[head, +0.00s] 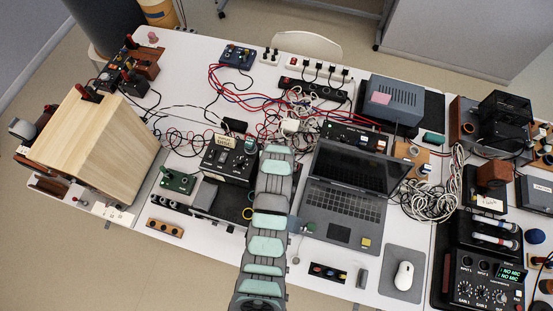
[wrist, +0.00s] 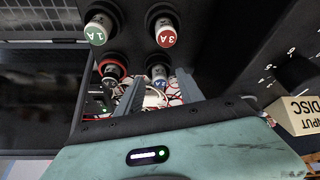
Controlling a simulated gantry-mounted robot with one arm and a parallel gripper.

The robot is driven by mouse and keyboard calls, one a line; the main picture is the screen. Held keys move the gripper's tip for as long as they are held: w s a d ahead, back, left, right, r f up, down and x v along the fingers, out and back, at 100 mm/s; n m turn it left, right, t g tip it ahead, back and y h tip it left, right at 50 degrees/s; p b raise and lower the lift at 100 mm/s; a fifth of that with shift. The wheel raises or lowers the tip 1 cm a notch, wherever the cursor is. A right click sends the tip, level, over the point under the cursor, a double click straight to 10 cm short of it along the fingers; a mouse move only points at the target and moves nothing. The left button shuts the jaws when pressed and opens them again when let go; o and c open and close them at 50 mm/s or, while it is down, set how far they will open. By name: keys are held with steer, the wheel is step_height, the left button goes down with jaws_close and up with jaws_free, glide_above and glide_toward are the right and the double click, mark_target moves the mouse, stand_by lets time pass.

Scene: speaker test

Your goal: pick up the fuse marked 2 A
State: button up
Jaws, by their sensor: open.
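The fuse marked 2 A (wrist: 160,80) has a pale body and a blue marked end, and stands in a dark holder in the wrist view. My gripper (wrist: 158,78) is open, with one grey finger on each side of this fuse's line of view. I cannot tell whether the fingers are around it or short of it; no contact shows. The green-ended 1 A fuse (wrist: 97,32) and red-ended 3 A fuse (wrist: 165,35) stand farther up the picture. In the head view my arm covers the middle of the table, and fingers and fuses cannot be made out.
A red-ringed socket (wrist: 112,70) is close to the left finger. A tan block labelled INPUT DISC (wrist: 296,116) stands at right. In the head view, a black box (head: 228,160) lies left of my arm, a laptop (head: 345,205) right, and red cables (head: 228,88) behind.

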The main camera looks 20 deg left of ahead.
steer(key=shift+c, duration=0.6)
jaws_close()
steer(key=shift+r, duration=0.15)
